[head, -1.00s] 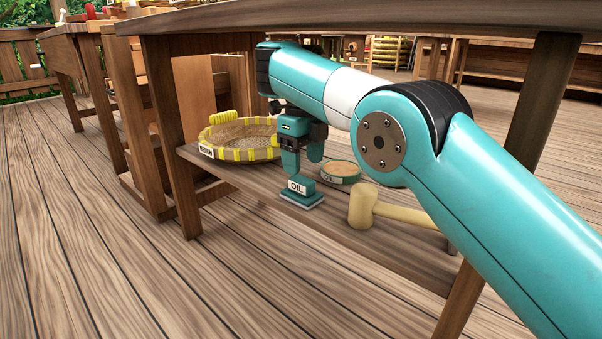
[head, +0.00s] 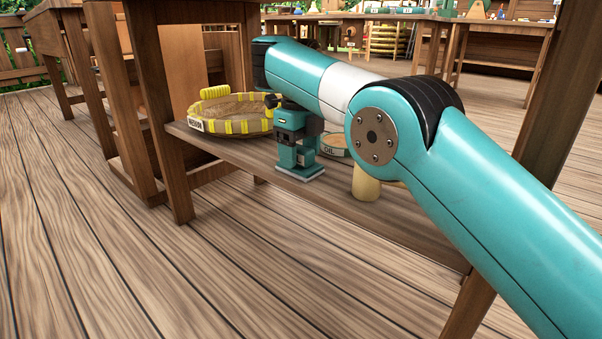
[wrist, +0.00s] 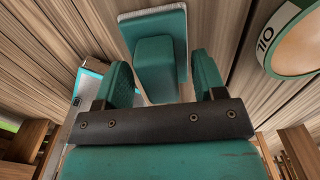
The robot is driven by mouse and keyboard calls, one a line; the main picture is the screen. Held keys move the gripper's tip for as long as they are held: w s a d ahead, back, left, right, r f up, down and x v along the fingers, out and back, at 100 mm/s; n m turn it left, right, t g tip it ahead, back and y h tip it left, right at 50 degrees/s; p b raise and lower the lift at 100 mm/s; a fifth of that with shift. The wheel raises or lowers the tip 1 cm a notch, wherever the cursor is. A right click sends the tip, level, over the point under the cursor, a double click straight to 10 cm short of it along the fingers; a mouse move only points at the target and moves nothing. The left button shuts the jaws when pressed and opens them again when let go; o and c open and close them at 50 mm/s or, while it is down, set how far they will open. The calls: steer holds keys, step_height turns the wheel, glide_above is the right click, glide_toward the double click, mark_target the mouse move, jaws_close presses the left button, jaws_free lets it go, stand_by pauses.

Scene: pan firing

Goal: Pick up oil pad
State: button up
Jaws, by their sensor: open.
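The oil pad, a teal block handle on a flat pale-edged base, stands upright on the low shelf in the head view (head: 302,172). It also shows in the wrist view (wrist: 154,62), with its handle between my two fingers. My gripper (head: 296,153) is down at the pad, pointing downward, its jaws open. In the wrist view my gripper (wrist: 163,72) has one finger on each side of the handle, with a visible gap at least on the right. The gripper hides part of the handle in the head view.
A round oil tin (head: 335,146) stands close to the right of the pad, near in the wrist view (wrist: 291,45). A mallet (head: 366,184) is partly behind my arm. A yellow-banded basin (head: 237,126) is left. Table legs (head: 158,130) flank the shelf (head: 250,160).

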mark_target(300, 147)
steer(key=shift+r, duration=0.1)
steer(key=c, duration=1)
steer(key=shift+c, duration=0.2)
steer(key=shift+r, duration=0.1)
steer(key=shift+r+p, duration=0.55)
steer(key=shift+p, duration=0.2)
step_height(300, 147, up, 3)
steer(key=p, duration=0.3)
steer(key=shift+f, duration=0.1)
steer(key=s+a+b, duration=0.3)
steer(key=s+a, duration=0.9)
steer(key=shift+s+a+f, duration=0.3)
steer(key=shift+s+a, duration=0.05)
steer(key=shift+s, duration=0.05)
